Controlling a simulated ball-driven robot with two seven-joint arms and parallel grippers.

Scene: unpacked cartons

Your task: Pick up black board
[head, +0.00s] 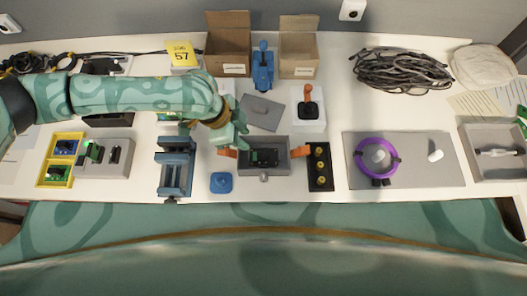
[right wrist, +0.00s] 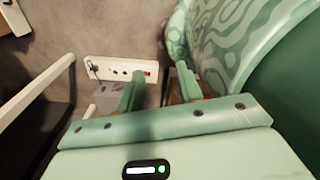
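A black board (head: 265,157) lies inside a small grey box (head: 265,170) at the middle of the table in the head view. Orange pieces (head: 301,152) show at both sides of the box. My left gripper (head: 238,138) is over the left rear part of the box, up and left of the board. Its fingers are too small and overlapped to tell whether it is open. My right gripper (right wrist: 158,82) shows in the right wrist view with its fingers apart and nothing between them. It is not visible in the head view.
A blue vise (head: 175,170) and a blue square piece (head: 221,183) are left of the box. A black tray (head: 320,168) with yellow round pieces stands close on its right. A grey plate (head: 261,112) lies behind. Cartons (head: 228,42) stand at the back.

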